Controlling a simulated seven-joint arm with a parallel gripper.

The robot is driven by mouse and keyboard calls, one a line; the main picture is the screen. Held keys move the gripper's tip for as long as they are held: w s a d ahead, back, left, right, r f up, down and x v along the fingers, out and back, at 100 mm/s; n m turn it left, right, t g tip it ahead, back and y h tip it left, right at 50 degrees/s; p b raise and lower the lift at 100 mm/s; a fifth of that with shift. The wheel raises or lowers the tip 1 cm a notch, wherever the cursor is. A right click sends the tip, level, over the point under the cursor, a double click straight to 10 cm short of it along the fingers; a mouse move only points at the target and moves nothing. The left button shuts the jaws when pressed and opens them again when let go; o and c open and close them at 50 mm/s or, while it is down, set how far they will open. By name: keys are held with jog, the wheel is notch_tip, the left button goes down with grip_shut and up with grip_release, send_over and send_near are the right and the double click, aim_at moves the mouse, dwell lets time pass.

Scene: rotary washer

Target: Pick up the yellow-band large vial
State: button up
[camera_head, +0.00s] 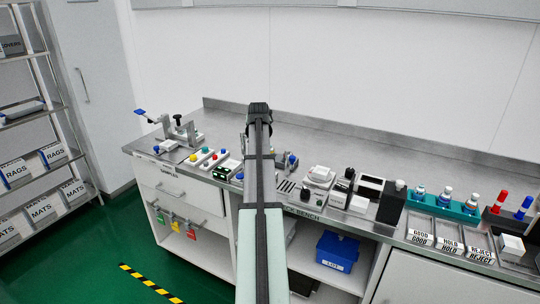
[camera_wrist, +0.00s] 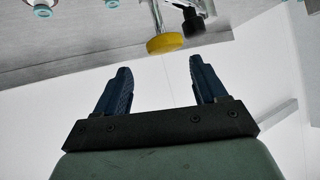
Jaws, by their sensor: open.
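Several small vials (camera_head: 445,198) with blue and white parts stand in a teal rack (camera_head: 431,204) on the right of the bench. At this size I cannot tell which has a yellow band. My gripper (camera_wrist: 158,66) is open and empty in the wrist view, its two dark blue fingers apart. In the head view my arm reaches up the middle, and its dark end (camera_head: 259,108) shows above the bench's back part, well left of the rack. The fingertips cannot be made out there.
A yellow disc (camera_wrist: 165,43) on a rod shows beyond the fingertips in the wrist view; I cannot tell what it belongs to. The metal bench (camera_head: 350,148) has a clear rear strip. Labelled trays (camera_head: 451,245) lie before the rack. A black block (camera_head: 392,203) stands left of it.

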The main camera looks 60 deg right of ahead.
jog(key=shift+s+d+f+g+y, duration=0.25)
jog(key=shift+d+f+g+y, duration=0.7)
jog(key=shift+f, duration=1.25)
jog(key=shift+s+d+f+g+y, duration=0.4)
jog(key=shift+d+f+y, duration=0.85)
jog(key=shift+f, duration=0.9)
jog(key=shift+s+d+f+g+y, duration=0.15)
jog(key=shift+d+f+g+y, duration=0.85)
jog(key=shift+f, duration=1.2)
jog(key=shift+d, duration=0.1)
jog(key=shift+c, duration=0.3)
jog(key=c, duration=1.1)
